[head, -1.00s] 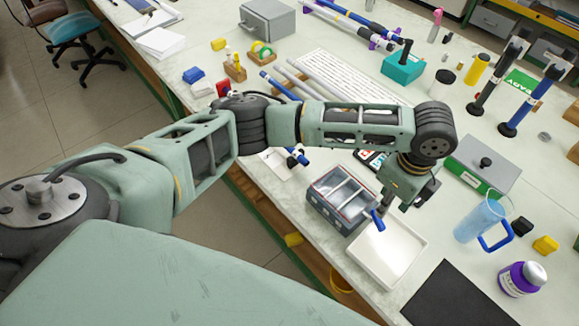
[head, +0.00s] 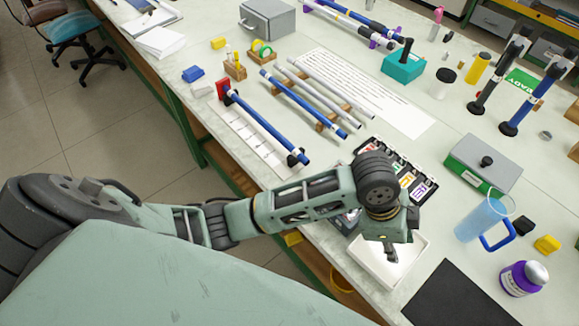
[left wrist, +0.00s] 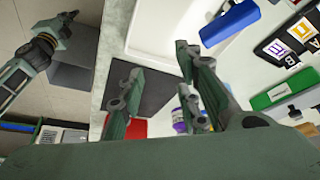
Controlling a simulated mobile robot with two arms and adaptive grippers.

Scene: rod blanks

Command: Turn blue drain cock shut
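The blue drain cock shows as a blue bar (left wrist: 229,22) at the top of the left wrist view, beside the white tray (left wrist: 147,28). In the head view my left arm hides the cock and most of the clear-walled grey tank it sits on. My left gripper (head: 391,254) points down over the white tray (head: 421,247). In the left wrist view its fingers (left wrist: 157,62) are apart with nothing between them, and the cock is beyond the right finger. My right gripper (left wrist: 66,24) is small at the upper left of that view; its fingers are unclear.
A black mat (head: 456,296) lies in front of the tray. A blue jug (head: 484,217), a purple bottle (head: 522,279) and a green-and-grey box (head: 484,163) stand to the right. Blue and grey rods lie behind, with a labelled card rack (head: 414,178) near my wrist.

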